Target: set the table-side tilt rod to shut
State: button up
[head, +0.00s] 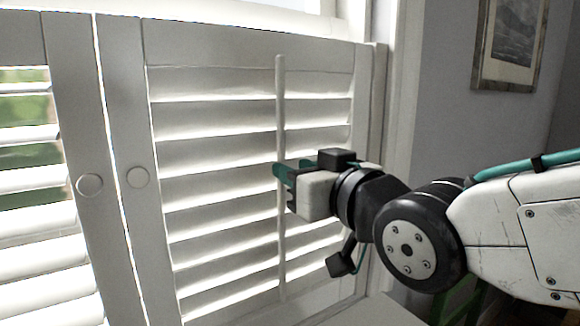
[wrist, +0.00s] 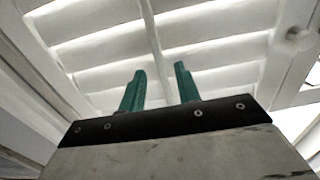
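A white vertical tilt rod (head: 281,120) runs down the front of the right shutter panel (head: 220,53). This panel's slats (head: 215,120) are tilted steeply and overlap nearly flat, with bright light along their edges and no outdoor view through them. My gripper (head: 281,172) is at the rod, a little above its middle, with its teal fingers level with it. In the wrist view my gripper (wrist: 160,82) has its two fingers apart, and the rod (wrist: 152,40) passes between them with space on both sides. Contact with the rod cannot be made out.
The left shutter panel (head: 75,110) has open slats showing greenery outside. A framed picture (head: 508,45) hangs on the wall at right. A pale surface (head: 385,312) shows at the bottom.

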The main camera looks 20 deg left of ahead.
jog(key=v, duration=0.5)
jog(key=d+f+m+g+h, duration=0.3)
jog(key=d+f+g+h, duration=0.2)
jog(key=d+f+h, duration=0.8)
jog(key=s+d+f+m+g, duration=0.1)
jog(key=s+d+f+m, duration=0.1)
jog(key=d, duration=0.6)
jog(key=s+d+f+m+g+h, duration=0.1)
jog(key=s+d+f+m+g, duration=0.1)
jog(key=s+d, duration=0.3)
jog(key=s+d+f+m+g, duration=0.1)
jog(key=s+d+f+m, duration=0.1)
jog(key=d, duration=1)
jog(key=shift+s+d+m+h, duration=0.3)
jog(key=shift+s+m, duration=0.6)
jog(key=shift+s, duration=0.2)
